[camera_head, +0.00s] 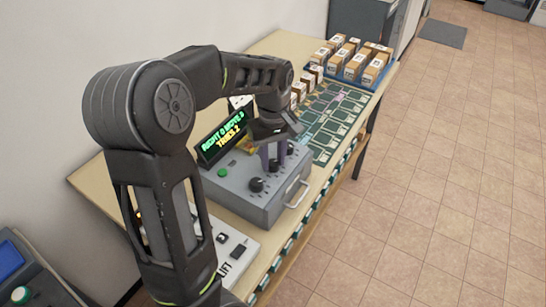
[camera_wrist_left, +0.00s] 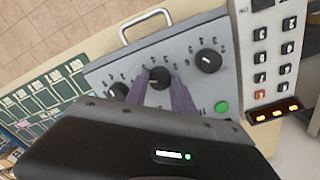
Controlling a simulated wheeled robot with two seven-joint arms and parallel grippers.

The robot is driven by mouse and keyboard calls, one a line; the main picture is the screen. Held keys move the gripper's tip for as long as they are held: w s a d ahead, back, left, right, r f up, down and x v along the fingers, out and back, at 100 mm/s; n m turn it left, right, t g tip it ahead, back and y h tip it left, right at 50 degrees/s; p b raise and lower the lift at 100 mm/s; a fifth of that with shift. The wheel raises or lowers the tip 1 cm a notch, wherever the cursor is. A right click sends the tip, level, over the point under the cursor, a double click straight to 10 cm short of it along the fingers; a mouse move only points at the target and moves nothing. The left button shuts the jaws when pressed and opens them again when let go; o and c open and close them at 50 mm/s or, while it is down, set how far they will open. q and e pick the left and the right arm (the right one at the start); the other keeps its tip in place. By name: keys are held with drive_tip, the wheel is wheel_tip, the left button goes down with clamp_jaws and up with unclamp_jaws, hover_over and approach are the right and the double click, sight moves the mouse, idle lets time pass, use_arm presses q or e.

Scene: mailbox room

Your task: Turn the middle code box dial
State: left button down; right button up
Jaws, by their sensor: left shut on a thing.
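The grey code box (camera_head: 250,200) stands on the table with a row of black dials on its top and a handle on its front. Its middle dial (camera_wrist_left: 159,77) is between the two purple-grey fingers of my left gripper (camera_wrist_left: 157,92), which is shut on it. In the head view my left gripper (camera_head: 272,156) reaches down over the box and mostly hides the middle dial. One outer dial (camera_wrist_left: 208,60) and the other outer dial (camera_wrist_left: 119,91) stand free, the latter partly behind a finger. My right gripper is in neither view.
A display with green and yellow text (camera_head: 222,138) stands behind the box. A green button (camera_head: 223,173) is on the box top. Several brown parcels (camera_head: 352,66) stand at the table's far end, past a green marked mat (camera_head: 330,122). Open tiled floor lies to the right.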

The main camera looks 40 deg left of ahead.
sight(273, 163)
use_arm(q)
drive_tip(key=shift+n, duration=1.5)
drive_tip(key=c, duration=1.1)
unclamp_jaws()
drive_tip(key=shift+r, duration=0.1)
wheel_tip(273, 163, up, 8)
drive_tip(key=shift+f+b, duration=0.15)
drive_tip(key=shift+b, duration=0.15)
drive_tip(key=shift+f, duration=0.1)
